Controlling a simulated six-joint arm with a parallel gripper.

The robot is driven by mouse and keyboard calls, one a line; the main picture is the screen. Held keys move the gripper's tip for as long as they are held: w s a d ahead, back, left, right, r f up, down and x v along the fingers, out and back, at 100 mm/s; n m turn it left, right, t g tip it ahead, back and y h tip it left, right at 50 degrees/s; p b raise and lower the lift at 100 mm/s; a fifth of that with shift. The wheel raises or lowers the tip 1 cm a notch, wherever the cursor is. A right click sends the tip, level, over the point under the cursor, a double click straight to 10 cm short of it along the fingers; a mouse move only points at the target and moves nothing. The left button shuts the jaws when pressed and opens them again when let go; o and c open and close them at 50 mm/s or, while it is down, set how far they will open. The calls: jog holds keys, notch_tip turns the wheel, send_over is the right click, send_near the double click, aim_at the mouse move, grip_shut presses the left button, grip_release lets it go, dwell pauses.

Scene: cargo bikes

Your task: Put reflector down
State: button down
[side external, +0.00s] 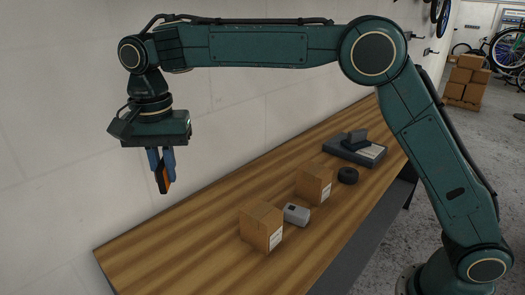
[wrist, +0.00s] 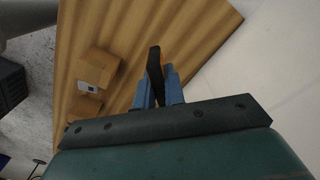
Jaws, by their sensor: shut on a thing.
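The reflector (side external: 163,180) is a small flat piece with an orange face and dark edge, held upright between the blue fingers of my gripper (side external: 161,165). In the wrist view the reflector (wrist: 155,75) shows its dark side and sticks out past the fingertips of my gripper (wrist: 158,88). My gripper is shut on it. It hangs above the left end of the wooden table (side external: 150,255), apart from the tabletop.
Two cardboard boxes (side external: 261,226) (side external: 313,184) stand on the table, with a small grey-white device (side external: 296,214) between them. Farther right are a black round item (side external: 347,175) and a grey tray (side external: 355,150) with a dark object on it. The table's left end is clear.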

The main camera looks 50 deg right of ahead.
send_over(184, 255)
notch_tip(184, 255, down, 15)
jog(key=shift+w, duration=0.1)
dwell(0.4)
jog(key=shift+f, duration=2.1)
jog(key=shift+f, duration=0.15)
jog(key=c, duration=1.5)
grip_release()
notch_tip(184, 255, up, 12)
jog(key=shift+r, duration=0.15)
